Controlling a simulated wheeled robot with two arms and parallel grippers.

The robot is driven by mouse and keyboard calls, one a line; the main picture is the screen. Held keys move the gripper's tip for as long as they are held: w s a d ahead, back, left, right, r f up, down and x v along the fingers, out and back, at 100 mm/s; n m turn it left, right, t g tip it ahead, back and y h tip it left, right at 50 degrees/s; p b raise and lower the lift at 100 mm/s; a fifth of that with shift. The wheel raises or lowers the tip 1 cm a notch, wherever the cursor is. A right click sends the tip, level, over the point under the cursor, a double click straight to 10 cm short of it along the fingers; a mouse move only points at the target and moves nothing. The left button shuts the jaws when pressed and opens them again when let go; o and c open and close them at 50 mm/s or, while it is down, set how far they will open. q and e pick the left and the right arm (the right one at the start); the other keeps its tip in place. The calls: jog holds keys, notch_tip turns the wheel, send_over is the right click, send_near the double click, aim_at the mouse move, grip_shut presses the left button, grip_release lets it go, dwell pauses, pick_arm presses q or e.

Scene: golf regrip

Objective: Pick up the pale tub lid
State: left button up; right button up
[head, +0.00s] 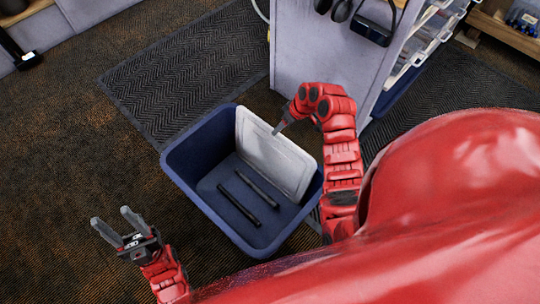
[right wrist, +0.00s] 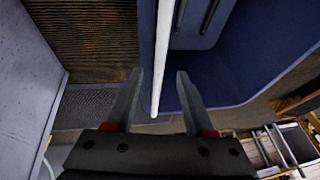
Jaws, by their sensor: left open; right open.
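The pale tub lid (head: 272,155) stands tilted inside the dark blue tub (head: 189,190), leaning toward its far right side, with its upper edge above the rim. In the right wrist view the lid (right wrist: 163,50) shows edge-on as a thin white strip. My right gripper (head: 283,124) is at the lid's upper edge. In the right wrist view its open fingers (right wrist: 158,77) are on either side of the strip, with gaps visible on both sides. My left gripper (head: 111,217) is open and empty, left of the tub above the floor.
Two black grips (head: 252,197) lie on the tub's floor, beside the lid. A dark ribbed mat (head: 185,70) lies behind the tub. A grey cabinet (head: 305,65) with headphones hanging on it stands behind my right arm.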

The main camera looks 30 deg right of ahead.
jog(key=shift+b+x, duration=1)
jog(key=shift+x, duration=1.9)
jog(key=shift+w, duration=0.1)
grip_shut()
